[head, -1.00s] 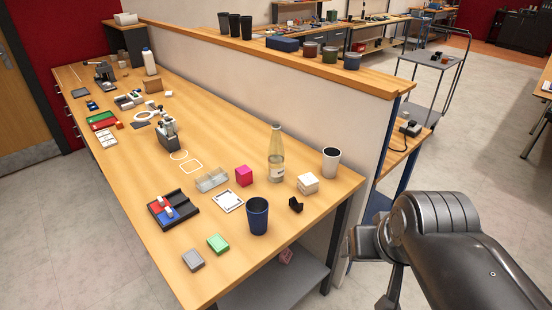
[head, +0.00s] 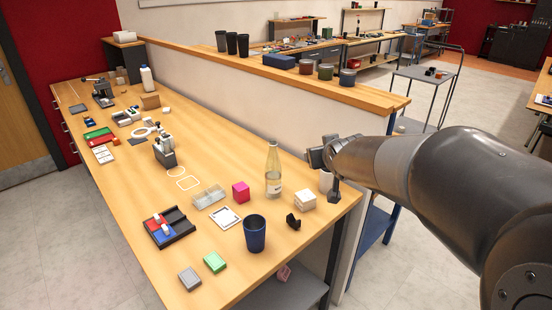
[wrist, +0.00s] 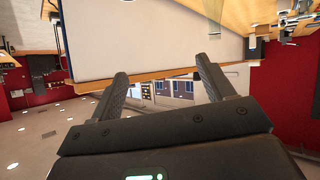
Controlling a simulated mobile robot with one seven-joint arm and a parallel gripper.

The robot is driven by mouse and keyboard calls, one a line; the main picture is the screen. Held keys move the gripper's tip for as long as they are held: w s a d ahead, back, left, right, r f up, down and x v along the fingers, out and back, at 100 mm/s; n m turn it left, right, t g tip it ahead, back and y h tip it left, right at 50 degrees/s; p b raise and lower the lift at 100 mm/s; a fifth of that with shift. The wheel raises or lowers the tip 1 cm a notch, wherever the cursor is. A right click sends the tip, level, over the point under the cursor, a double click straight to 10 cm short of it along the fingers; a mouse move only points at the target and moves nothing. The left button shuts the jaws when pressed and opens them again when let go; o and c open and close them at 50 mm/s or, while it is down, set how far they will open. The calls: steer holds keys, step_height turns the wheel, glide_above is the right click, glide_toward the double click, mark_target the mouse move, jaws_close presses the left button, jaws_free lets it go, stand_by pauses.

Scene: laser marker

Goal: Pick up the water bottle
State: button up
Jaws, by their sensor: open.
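The water bottle (head: 273,172) is clear with a pale label and stands upright on the wooden workbench (head: 215,262), near its back right part.
Near the bottle stand a white box (head: 305,200), a black holder (head: 293,221), a dark blue cup (head: 254,233) and a magenta cube (head: 240,192). Behind it rises a partition with a wooden ledge (head: 365,92) carrying cups and jars.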

mark_target(276, 156)
steer(key=w+a+f+n+t+y, duration=0.1)
steer(key=w+a+f+y, duration=0.2)
steer(key=w+a, duration=0.1)
steer(key=w+a+f+n+t+y, duration=0.1)
steer(key=w+a+f+y, duration=0.1)
steer(key=w+a, duration=0.2)
steer(key=w+a+f+n+t+y, duration=0.1)
steer(key=w+a+f+y, duration=0.2)
steer(key=w, duration=0.6)
steer(key=shift+w+a+f+n+y, duration=0.1)
steer(key=shift+a+f+n+y, duration=0.1)
steer(key=shift+a, duration=0.25)
steer(key=shift+a+f+n+y, duration=0.1)
steer(key=shift+a+n, duration=0.1)
steer(key=shift+a, duration=0.25)
steer(key=shift+w+a+f+y, duration=0.15)
steer(key=shift+a+f+y, duration=0.15)
steer(key=shift+f, duration=0.1)
step_height(276, 156, down, 2)
steer(key=shift+f, duration=0.25)
step_height(276, 156, down, 4)
steer(key=shift+f, duration=0.15)
steer(key=shift+x, duration=1.2)
steer(key=shift+w+a, duration=0.2)
steer(key=shift+w, duration=0.05)
